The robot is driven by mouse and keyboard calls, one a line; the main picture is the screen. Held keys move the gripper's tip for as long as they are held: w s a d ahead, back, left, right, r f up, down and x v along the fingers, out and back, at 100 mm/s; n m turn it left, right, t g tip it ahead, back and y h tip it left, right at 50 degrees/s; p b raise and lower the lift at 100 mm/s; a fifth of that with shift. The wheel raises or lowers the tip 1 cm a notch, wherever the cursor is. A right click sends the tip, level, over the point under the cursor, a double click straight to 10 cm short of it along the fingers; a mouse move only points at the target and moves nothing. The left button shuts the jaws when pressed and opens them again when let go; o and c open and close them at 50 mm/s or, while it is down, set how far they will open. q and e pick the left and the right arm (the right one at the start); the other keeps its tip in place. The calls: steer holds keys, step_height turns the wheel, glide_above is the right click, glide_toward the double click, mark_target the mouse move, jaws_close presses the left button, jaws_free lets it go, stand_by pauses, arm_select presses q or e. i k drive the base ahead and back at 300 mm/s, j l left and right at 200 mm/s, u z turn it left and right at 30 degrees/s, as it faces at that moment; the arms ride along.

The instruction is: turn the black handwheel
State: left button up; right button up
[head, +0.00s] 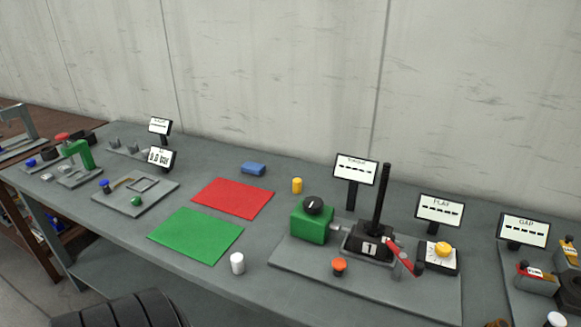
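A black round knob (313,205) sits on top of the green box (311,226) on the grey base plate of the middle station. It is the clearest black wheel-like part, but I cannot tell whether it is the handwheel. Another dark rounded part (571,293) is cut off by the right edge of the head view. Small black parts (82,138) also show at the far left station, too small to make out. Neither of my grippers is in view.
The grey table (196,283) runs across the view. A tall black lever (381,200) and a red lever (401,258) stand beside the green box.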

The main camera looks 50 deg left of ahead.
mark_target(312, 205)
steer(key=k+u, duration=0.1)
steer(key=u, duration=1.25)
